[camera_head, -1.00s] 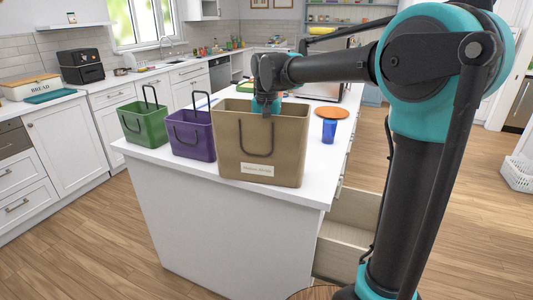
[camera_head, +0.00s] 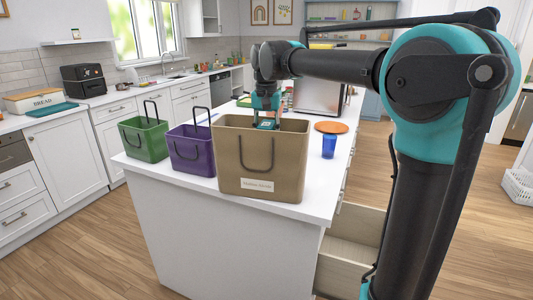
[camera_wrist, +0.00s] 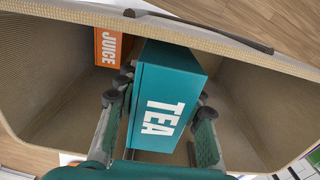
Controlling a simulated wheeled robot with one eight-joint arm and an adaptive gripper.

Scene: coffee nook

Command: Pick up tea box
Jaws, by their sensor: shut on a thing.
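The tea box (camera_wrist: 165,97) is a teal carton with white "TEA" lettering. In the wrist view it lies between the two fingers of my gripper (camera_wrist: 153,125), which are shut on it from both sides. The box and fingers are inside the tan bag (camera_wrist: 250,85), with the bag's walls around them. In the head view my gripper (camera_head: 267,118) reaches down into the open top of the tan bag (camera_head: 232,170). There the bag's front wall hides most of the tea box and the fingertips.
An orange juice box (camera_wrist: 107,47) stands in the bag beside the tea box. A purple basket (camera_head: 190,155) and a green basket (camera_head: 143,142) stand to the left on the white counter (camera_head: 300,205). A blue cup (camera_head: 329,146) and an orange disc (camera_head: 331,127) are to the right.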

